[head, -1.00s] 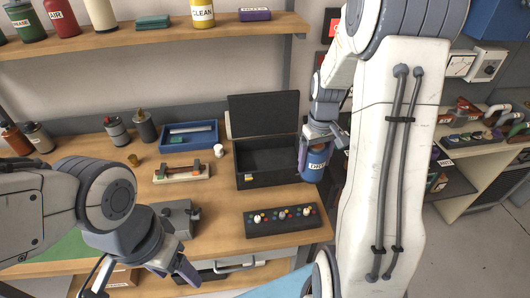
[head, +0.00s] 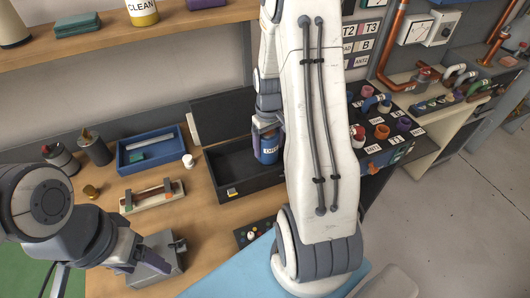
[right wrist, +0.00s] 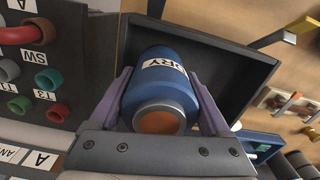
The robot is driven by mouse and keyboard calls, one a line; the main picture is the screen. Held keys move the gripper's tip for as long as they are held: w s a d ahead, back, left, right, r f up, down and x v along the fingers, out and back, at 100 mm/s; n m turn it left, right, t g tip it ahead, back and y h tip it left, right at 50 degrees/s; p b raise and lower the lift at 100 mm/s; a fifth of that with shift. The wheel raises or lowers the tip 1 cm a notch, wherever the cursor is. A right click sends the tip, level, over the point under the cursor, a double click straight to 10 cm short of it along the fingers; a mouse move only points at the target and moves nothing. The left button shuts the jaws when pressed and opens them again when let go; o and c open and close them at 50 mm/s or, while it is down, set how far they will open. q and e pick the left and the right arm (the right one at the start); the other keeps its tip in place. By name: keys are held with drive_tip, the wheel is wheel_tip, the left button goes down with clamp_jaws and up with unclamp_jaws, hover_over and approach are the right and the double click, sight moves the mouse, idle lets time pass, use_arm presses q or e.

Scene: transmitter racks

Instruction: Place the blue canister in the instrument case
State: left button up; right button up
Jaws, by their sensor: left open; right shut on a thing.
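The blue canister (head: 267,151) has a white label, which reads DRY in the right wrist view (right wrist: 152,82). My right gripper (head: 266,130) is shut on it; in the right wrist view the two purple fingers (right wrist: 160,92) press its sides. The black instrument case (head: 248,188) stands open on the bench, its lid (head: 223,113) raised at the back. The canister shows over the right part of the case; I cannot tell whether it touches the floor inside. My right arm hides the case's right end. My left gripper (head: 128,264) is open and empty, beside a grey box.
A blue tray (head: 122,164) and a small rack (head: 150,196) stand left of the case. The grey box (head: 160,258) and a control panel (head: 250,235) are in front. A socket panel (head: 385,150) stands right of my right arm.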

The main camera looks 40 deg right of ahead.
sight(268, 155)
wheel_tip(268, 155, down, 4)
drive_tip(key=shift+r+p, duration=0.2)
drive_tip(key=shift+p, duration=0.2)
drive_tip(key=shift+f, duration=0.3)
drive_tip(key=shift+f, duration=0.15)
drive_tip(key=o, duration=1.5)
drive_tip(key=shift+s, duration=0.1)
